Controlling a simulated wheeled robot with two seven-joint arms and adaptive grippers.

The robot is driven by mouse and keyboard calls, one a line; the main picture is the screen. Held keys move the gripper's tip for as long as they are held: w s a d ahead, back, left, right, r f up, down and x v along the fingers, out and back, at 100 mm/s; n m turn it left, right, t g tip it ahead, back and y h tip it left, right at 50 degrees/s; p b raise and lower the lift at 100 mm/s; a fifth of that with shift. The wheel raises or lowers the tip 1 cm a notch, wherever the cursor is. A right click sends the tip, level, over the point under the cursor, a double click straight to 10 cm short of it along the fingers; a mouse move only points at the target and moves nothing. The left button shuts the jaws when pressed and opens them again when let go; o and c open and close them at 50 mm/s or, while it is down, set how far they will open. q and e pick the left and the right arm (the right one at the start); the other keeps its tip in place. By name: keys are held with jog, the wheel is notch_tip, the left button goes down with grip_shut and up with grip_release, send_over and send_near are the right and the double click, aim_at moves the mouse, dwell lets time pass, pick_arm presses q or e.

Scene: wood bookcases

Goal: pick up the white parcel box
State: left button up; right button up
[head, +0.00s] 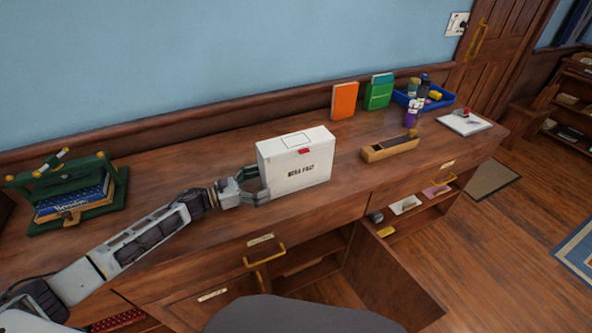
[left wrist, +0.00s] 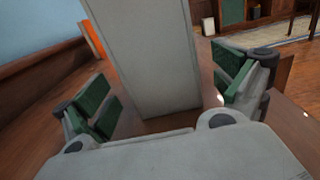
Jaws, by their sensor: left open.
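The white parcel box (head: 296,164) stands upright on the wooden cabinet top, with dark lettering and a small red mark on its front. My left gripper (head: 258,186) is at the left side of the box in the head view. In the left wrist view the side of the box (left wrist: 155,60) rises between the two green-padded fingers of my left gripper (left wrist: 165,100). The fingers are open, with a gap showing on each side of the box. My right gripper is not in view.
The cabinet top (head: 225,220) also bears a green rack (head: 100,196) with a blue book, a wooden tray (head: 390,149), an orange book (head: 344,101), a green book (head: 378,93) and a blue bin (head: 440,101). Below, a cabinet door (head: 395,285) hangs open.

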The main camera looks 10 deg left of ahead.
aim_at(276, 178)
pick_arm(q)
jog(key=shift+w+d, duration=0.1)
jog(key=shift+d, duration=0.1)
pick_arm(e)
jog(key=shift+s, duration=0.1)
pick_arm(q)
jog(key=shift+w+d, duration=0.1)
jog(key=shift+w+d, duration=0.1)
jog(key=shift+d, duration=0.05)
jog(key=shift+w+d+r, duration=0.1)
jog(key=shift+w+d, duration=0.25)
jog(key=shift+d, duration=0.2)
jog(key=shift+x, duration=1.55)
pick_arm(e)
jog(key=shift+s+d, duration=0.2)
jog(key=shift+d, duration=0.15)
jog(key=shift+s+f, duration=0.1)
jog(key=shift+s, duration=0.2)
